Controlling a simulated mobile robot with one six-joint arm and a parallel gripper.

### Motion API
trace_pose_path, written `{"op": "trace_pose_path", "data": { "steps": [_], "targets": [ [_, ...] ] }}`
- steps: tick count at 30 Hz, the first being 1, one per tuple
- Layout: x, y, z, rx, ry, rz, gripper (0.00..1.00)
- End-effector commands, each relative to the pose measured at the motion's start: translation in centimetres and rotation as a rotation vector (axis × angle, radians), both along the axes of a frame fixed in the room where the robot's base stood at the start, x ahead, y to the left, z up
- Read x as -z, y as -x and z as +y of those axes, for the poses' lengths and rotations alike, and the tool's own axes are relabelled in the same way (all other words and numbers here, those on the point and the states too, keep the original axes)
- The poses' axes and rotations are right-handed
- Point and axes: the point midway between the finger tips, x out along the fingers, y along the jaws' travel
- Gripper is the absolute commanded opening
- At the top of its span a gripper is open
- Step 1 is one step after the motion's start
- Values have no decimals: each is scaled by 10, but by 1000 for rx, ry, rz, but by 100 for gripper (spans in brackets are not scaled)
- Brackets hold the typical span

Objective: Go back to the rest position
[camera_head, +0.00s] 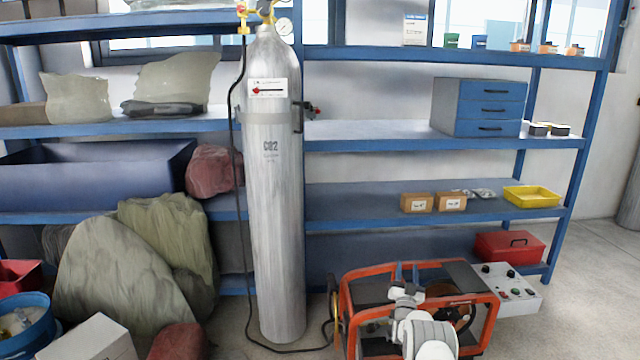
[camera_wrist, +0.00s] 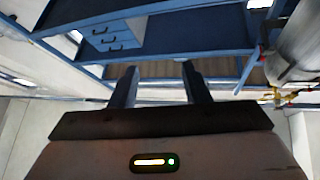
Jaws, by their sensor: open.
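My gripper (camera_wrist: 158,82) shows in the wrist view with its two dark fingers apart and nothing between them. The wrist view looks upside down toward the blue shelving. In the head view my white arm (camera_head: 428,335) is folded low at the bottom, in front of the orange-framed machine. The gripper's fingers cannot be made out in the head view.
A tall grey CO2 cylinder (camera_head: 275,200) stands before the blue shelf rack (camera_head: 400,215). The orange-framed machine (camera_head: 485,292) with a control box (camera_head: 508,290) sits on the floor. Large rocks (camera_head: 120,280) lean at left. Floor (camera_head: 585,290) at right is clear.

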Motion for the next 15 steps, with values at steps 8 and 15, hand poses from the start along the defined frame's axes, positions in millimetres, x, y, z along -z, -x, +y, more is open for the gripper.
{"op": "trace_pose_path", "data": {
  "steps": [8, 15],
  "targets": [
    [-144, -22, 24, -33, -16, 308, 43],
    [-240, 9, 50, -66, -18, 579, 43]
  ]
}}
